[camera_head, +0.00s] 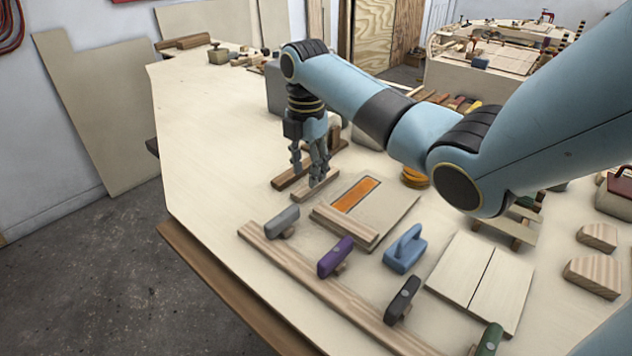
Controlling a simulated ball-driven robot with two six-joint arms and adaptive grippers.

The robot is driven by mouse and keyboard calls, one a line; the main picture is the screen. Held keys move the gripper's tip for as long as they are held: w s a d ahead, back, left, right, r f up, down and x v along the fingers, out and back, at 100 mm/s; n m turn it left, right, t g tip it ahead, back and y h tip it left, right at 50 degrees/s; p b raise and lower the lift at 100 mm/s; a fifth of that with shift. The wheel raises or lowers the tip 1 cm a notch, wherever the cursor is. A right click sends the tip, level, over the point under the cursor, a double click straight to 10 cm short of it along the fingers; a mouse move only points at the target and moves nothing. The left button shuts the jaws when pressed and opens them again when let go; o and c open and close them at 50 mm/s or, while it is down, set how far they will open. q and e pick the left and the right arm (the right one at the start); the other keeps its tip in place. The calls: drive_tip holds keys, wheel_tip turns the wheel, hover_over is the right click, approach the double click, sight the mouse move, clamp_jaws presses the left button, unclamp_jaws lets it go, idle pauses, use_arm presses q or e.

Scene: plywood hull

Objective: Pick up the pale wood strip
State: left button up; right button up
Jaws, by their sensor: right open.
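A short pale wood strip (303,194) lies on the workbench (215,150), left of centre. My right gripper (311,176) points down just above it, its fingers spread. The fingers hide part of the strip. I cannot tell whether the fingertips touch it. A darker brown strip (287,179) lies just behind it. My left gripper is not in the picture.
In front lie a board with an orange patch (355,195) and a long wooden batten (290,262) bearing grey, purple and dark clamps. A blue-handled tool (405,250) and pale panels (467,285) lie to the right. The bench's left side is clear.

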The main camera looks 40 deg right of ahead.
drive_tip(key=shift+f, duration=1.8)
drive_tip(key=shift+s, duration=0.1)
drive_tip(key=shift+a, duration=0.1)
drive_tip(key=c, duration=0.8)
drive_tip(key=shift+r, duration=0.15)
